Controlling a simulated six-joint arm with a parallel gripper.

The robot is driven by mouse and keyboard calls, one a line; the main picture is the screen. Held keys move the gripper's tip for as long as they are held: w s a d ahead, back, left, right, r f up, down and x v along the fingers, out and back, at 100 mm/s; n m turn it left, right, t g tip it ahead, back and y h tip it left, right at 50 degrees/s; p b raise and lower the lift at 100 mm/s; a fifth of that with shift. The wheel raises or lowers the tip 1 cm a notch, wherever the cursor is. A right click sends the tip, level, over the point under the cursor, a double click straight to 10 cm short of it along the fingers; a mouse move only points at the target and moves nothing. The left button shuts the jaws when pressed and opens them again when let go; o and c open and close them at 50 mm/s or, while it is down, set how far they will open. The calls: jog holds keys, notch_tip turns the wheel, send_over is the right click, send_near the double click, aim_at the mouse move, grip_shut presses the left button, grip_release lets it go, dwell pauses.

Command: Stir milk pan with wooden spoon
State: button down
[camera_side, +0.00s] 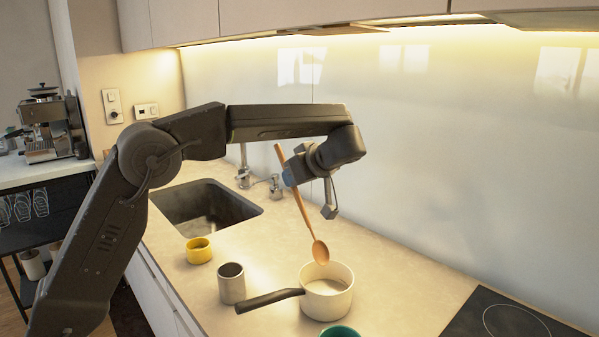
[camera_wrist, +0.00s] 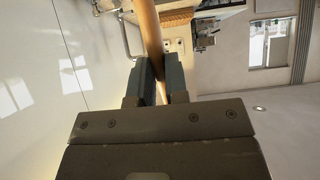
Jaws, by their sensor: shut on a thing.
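The wooden spoon (camera_side: 319,250) is held by my gripper (camera_side: 287,178), which is shut on its handle. The spoon slants with its bowl down, and the bowl appears just above or at the far rim of the milk pan; I cannot tell if it is inside. The white milk pan (camera_side: 326,303) stands on the counter, its dark handle pointing left, with pale contents visible inside. In the wrist view, the spoon's handle (camera_wrist: 148,30) passes between the fingers of my gripper (camera_wrist: 160,75). The spoon's bowl is out of that view.
A metal cup (camera_side: 231,285) stands left of the pan, behind its handle. A yellow cup (camera_side: 199,251) is by the sink (camera_side: 205,205). A teal cup (camera_side: 340,331) is in front of the pan. A cooktop (camera_side: 500,318) is at right. The counter behind the pan is clear.

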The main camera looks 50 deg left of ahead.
aim_at(309, 219)
jog(key=shift+a+f, duration=0.45)
jog(key=shift+a, duration=0.15)
jog(key=shift+d+f, duration=0.95)
jog(key=shift+f, duration=0.4)
jog(key=shift+d+f, duration=0.9)
jog(key=shift+f, duration=0.4)
jog(key=shift+d+f, duration=0.95)
jog(key=shift+f, duration=0.4)
